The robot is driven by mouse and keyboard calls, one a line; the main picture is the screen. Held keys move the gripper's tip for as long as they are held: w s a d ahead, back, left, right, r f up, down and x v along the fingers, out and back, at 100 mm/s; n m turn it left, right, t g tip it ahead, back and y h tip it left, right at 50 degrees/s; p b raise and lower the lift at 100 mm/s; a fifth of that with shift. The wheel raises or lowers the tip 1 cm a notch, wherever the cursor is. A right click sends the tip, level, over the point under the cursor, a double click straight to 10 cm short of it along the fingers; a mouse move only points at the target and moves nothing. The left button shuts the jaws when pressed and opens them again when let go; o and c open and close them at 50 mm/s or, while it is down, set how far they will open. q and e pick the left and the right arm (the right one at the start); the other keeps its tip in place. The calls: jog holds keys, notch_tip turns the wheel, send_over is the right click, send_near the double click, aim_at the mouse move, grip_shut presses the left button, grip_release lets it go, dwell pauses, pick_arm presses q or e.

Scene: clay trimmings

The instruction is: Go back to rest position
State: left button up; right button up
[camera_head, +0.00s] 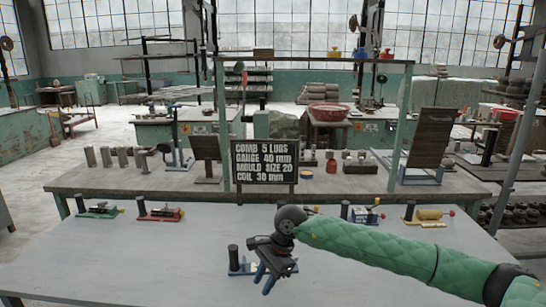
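My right gripper (268,277) is at the end of the green-sleeved arm that comes in from the right. It is low over the front of the pale table (130,255). Its fingers point down and toward me, and their gap is not clear. A small device with a blue base (241,269) and a black post is just behind and left of the fingers, partly hidden by them. I cannot tell whether they touch. My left gripper is not in view.
A sign (264,162) stands in the middle. Small devices with green (98,212), red (160,213) and yellow (430,214) parts line the table's back edge. The table's left front is clear. A workbench (130,180) with clay pieces and stands is behind.

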jog(key=s+a+r+m+g+y, duration=0.1)
jog(key=s+a+r+m+y, duration=0.35)
jog(key=a+y, duration=0.3)
jog(key=s+a+r+m+y, duration=0.35)
jog(key=s+a+y, duration=0.2)
jog(key=a, duration=0.25)
jog(key=w+d+r+m+t+y, duration=0.1)
jog(key=w+d+m+t, duration=0.2)
jog(key=m+t, duration=0.5)
jog(key=w+d+m+t+y, duration=0.1)
jog(key=w+d+m+t, duration=0.1)
jog(key=m+t, duration=0.65)
jog(key=w+d+f+m+t+h, duration=0.2)
jog(key=d+f+m+t+h, duration=0.2)
jog(key=d+f+m+h, duration=1.35)
jog(key=s+d+f+m+g, duration=0.4)
jog(key=s+f+m+g, duration=0.2)
jog(key=s+f+m, duration=0.3)
jog(key=s+d+f+m+g, duration=0.3)
jog(key=s+f, duration=0.4)
jog(key=s, duration=0.6)
jog(key=s+d+f+m+g, duration=0.4)
jog(key=s+f+g, duration=0.3)
jog(key=s, duration=0.5)
jog(key=shift+s+f+m+h, duration=0.35)
jog(key=shift+f+m, duration=0.25)
jog(key=shift+f, duration=0.15)
